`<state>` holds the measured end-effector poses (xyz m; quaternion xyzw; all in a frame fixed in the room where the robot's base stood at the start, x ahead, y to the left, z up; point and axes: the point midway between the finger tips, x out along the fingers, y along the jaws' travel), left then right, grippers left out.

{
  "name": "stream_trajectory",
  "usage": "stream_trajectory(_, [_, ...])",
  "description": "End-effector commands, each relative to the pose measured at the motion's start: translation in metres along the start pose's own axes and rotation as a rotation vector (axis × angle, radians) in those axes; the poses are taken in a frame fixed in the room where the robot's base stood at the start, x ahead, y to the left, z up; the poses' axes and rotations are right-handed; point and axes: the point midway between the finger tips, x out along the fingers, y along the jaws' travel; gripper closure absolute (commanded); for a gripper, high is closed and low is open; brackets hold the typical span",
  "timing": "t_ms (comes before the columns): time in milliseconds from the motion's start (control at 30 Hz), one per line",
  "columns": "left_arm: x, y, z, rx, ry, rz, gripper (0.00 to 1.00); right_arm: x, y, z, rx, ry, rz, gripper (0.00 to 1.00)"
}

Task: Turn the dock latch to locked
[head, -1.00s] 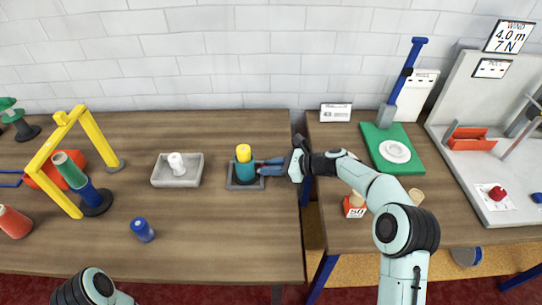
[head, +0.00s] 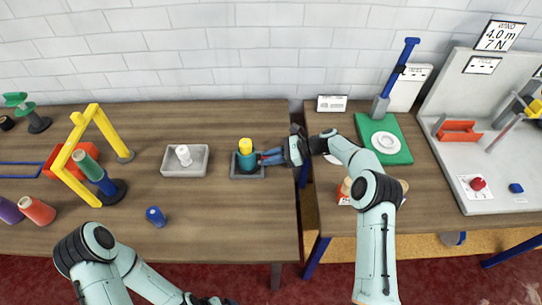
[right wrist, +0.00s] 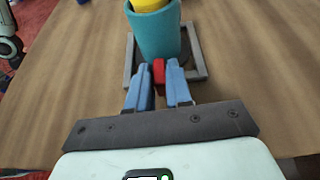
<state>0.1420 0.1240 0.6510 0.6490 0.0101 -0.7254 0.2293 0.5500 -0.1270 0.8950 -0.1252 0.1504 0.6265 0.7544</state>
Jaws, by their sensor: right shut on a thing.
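A teal cup (head: 247,163) with a yellow piece (head: 245,146) in its top stands upright in a grey square dock frame (head: 234,174). The cup also shows in the right wrist view (right wrist: 155,35), in front of my fingers, with the dock frame (right wrist: 196,62) around its foot. My right gripper (head: 262,158) is at the dock's right side. Its blue fingers (right wrist: 158,85) are shut on a small red latch (right wrist: 158,72) beside the cup. The latch's far end and pivot are hidden. My left arm is low in the head view; its fingers are not visible.
A light grey tray (head: 168,170) with a white piece (head: 183,156) lies left of the dock. A blue spool (head: 156,216) and a yellow arch (head: 63,160) stand farther left. A gap separates this table from the right one, which holds a green board (head: 402,155).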

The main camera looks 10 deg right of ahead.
Motion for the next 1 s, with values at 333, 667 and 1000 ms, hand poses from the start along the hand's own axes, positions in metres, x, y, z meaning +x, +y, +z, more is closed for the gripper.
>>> stream_trajectory(333, [0.0,0.0,0.0,0.0,0.0,0.0,0.02,0.0,-0.001,0.003,-0.002,-0.004,-0.002,0.6])
stream_trajectory(667, [-0.001,0.0,0.0,0.0,0.0,0.0,0.02,-0.018,-0.001,0.001,-0.001,-0.001,-0.005,0.6])
stream_trajectory(1000, [-0.009,0.005,-0.006,0.003,0.008,0.003,0.02,-0.093,-0.002,0.003,-0.002,-0.002,-0.005,0.6])
